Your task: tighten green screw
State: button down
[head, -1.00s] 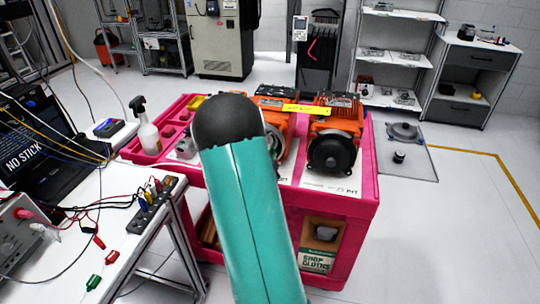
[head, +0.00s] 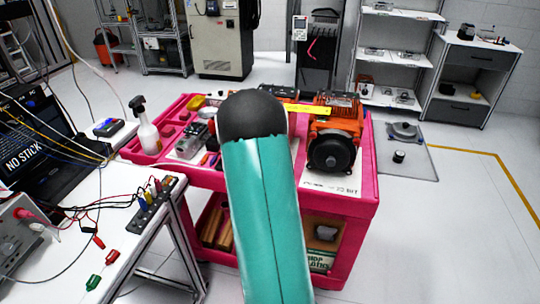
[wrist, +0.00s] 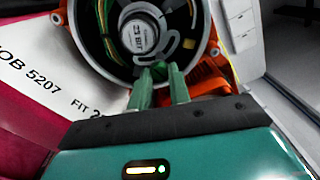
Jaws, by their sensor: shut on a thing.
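In the wrist view, my gripper (wrist: 160,75) is shut on the green screw (wrist: 156,69), a small green piece between its fingertips. The fingers reach the lower rim of a motor's open round end (wrist: 100,55). Inside that end sits a grey encoder (wrist: 140,34) with a "BIT" label, near a slotted metal bracket and coloured wires. The screw's lower part is hidden, so I cannot tell how deep it sits.
A yellow strip (head: 306,109) lies near the motors. A spray bottle (head: 145,125) stands at the cart's left. A bench (head: 120,205) with wires is at left.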

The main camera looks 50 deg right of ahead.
jog(key=shift+m, duration=1.3)
jog(key=c, duration=1.3)
grip_release()
jog(key=shift+a, duration=0.1)
jog(key=v, duration=1.3)
jog(key=shift+s+a, duration=0.2)
jog(key=shift+a, duration=0.1)
jog(key=shift+w, duration=0.1)
